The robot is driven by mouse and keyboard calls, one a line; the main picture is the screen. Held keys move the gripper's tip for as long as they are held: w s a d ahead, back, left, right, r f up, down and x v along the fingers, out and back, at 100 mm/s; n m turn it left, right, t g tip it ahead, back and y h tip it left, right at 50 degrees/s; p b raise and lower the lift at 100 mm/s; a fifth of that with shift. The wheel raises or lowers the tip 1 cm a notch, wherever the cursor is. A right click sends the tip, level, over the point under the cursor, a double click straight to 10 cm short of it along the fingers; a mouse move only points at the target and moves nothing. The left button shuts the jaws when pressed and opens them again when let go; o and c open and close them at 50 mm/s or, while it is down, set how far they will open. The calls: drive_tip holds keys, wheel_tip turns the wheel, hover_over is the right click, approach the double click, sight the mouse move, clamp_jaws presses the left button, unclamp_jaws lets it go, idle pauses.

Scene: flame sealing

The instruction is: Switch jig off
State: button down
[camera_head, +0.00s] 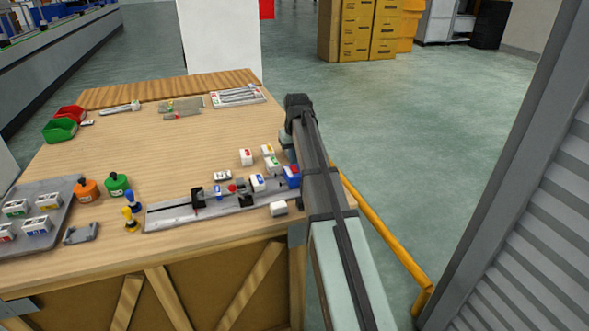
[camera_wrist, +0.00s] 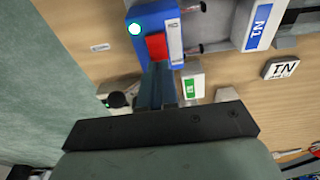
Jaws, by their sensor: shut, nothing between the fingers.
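The jig is a long grey rail (camera_head: 170,217) with black posts, lying along the near side of the wooden table. A blue switch box (camera_head: 291,180) stands at its right end. My gripper (camera_wrist: 157,66) is shut and empty. Its fingertips are right at the lower edge of the red switch; whether they touch it I cannot tell. In the head view my arm covers most of the gripper.
Small white labelled blocks (camera_head: 246,157) stand close behind the jig. A white block (camera_wrist: 192,85) with a green label is just right of my fingers. The table's middle is clear.

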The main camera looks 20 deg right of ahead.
sight(294, 167)
drive_tip(key=shift+r, duration=2.8)
drive_tip(key=shift+s, duration=0.1)
drive_tip(key=s+d+f+m+g+h, duration=0.1)
drive_tip(key=s+f+m, duration=0.1)
drive_tip(key=s+f, duration=0.35)
drive_tip(key=s+f+m, duration=0.2)
drive_tip(key=s+f, duration=0.1)
drive_tip(key=s, duration=0.6)
drive_tip(key=s+d+f+m+g+h, duration=0.1)
drive_tip(key=s+f+m, duration=0.25)
drive_tip(key=s, duration=0.45)
drive_tip(key=s+a+f+n+g, duration=0.1)
drive_tip(key=s+a+f, duration=0.25)
drive_tip(key=f, duration=0.65)
drive_tip(key=s+a+f+n+g+y, duration=0.15)
drive_tip(key=s+f, duration=0.25)
drive_tip(key=f, duration=0.6)
drive_tip(key=s+a+f+n+g, duration=0.1)
drive_tip(key=s+a+f+n, duration=0.2)
drive_tip(key=f, duration=0.7)
drive_tip(key=s+a+f+n+g, duration=0.1)
drive_tip(key=s+a+f, duration=0.2)
drive_tip(key=s+f, duration=0.5)
drive_tip(key=s+a+f+n+g, duration=0.1)
drive_tip(key=s+a+f, duration=0.3)
drive_tip(key=s+f, duration=0.5)
drive_tip(key=s+g, duration=0.1)
drive_tip(key=s, duration=0.5)
drive_tip(key=shift+s+a+f, duration=0.25)
drive_tip(key=shift+s, duration=0.1)
